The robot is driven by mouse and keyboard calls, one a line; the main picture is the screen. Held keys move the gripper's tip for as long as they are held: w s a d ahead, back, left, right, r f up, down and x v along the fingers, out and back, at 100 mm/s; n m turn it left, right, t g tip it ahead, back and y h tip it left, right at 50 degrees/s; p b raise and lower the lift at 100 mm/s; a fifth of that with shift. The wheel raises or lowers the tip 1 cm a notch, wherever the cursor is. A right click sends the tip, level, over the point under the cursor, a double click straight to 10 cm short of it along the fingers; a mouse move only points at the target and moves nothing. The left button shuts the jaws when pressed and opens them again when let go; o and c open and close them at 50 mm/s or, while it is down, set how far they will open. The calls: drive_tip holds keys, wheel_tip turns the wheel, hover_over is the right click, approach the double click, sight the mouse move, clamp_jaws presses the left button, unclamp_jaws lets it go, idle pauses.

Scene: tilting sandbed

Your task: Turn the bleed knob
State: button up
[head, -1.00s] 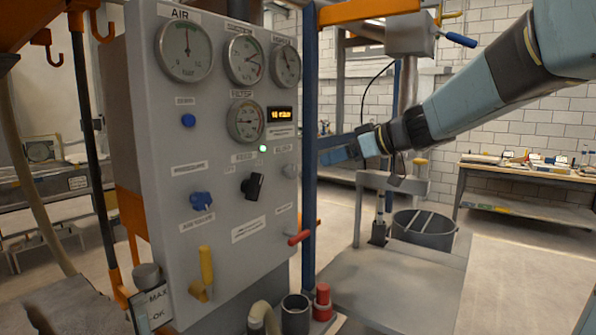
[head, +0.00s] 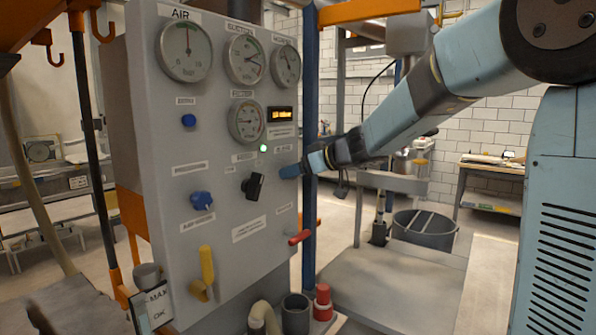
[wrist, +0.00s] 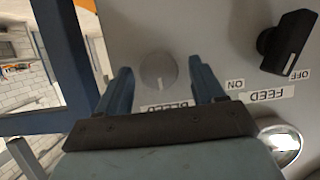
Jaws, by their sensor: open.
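The bleed knob (wrist: 158,71) is a small round grey knob on the grey panel, with a "BLEED" label (wrist: 168,107) partly hidden by my gripper in the wrist view. My gripper (wrist: 160,78) is open, with one blue finger on each side of the knob in that view. I cannot tell whether the fingers touch it. In the head view my gripper (head: 287,171) is at the panel's right edge and hides the knob.
The black feed knob (head: 253,186) stands out from the panel (head: 240,213) beside the bleed knob. A red lever (head: 299,237) is below my gripper. A blue post (head: 310,225) runs close along the panel's right edge. Gauges (head: 247,121) are above.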

drive_tip(key=shift+w+a, duration=0.1)
drive_tip(key=shift+a, duration=0.05)
drive_tip(key=c, duration=1)
